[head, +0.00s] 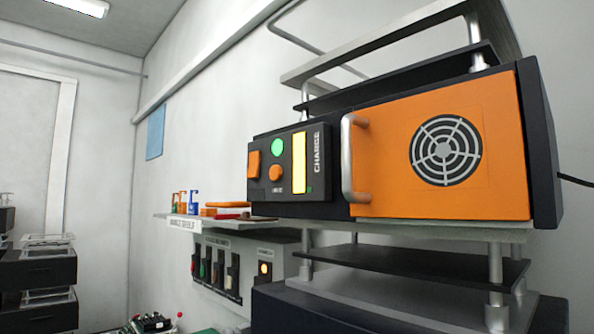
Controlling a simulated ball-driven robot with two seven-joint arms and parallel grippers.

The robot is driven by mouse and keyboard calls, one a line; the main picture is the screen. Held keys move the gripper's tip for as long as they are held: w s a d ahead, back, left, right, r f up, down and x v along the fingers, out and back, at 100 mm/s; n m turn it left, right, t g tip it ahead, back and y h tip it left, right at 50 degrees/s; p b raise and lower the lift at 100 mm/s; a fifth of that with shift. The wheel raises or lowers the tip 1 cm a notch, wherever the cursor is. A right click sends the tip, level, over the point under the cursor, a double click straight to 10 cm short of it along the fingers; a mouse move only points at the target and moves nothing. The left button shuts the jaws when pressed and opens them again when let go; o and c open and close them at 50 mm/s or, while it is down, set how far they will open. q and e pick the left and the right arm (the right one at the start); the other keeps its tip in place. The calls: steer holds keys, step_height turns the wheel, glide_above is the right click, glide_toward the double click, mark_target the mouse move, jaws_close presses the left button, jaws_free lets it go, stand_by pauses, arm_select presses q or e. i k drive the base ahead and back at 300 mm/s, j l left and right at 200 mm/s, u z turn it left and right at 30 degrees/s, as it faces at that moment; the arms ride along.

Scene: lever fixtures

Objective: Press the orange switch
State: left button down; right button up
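An orange rocker switch (254,164) sits at the left end of the black control panel (318,190) on the orange-fronted machine (400,150). No gripper or arm of mine shows in the head view. Nothing covers the orange switch.
A silver handle (349,160) stands out from the machine's orange door. The machine rests on a rack shelf (420,232). A wall shelf (180,222) with small items and a lever box (222,268) are behind left. Black bins (38,270) stand far left.

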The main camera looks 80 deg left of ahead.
mark_target(255, 157)
steer(key=u, duration=2.8)
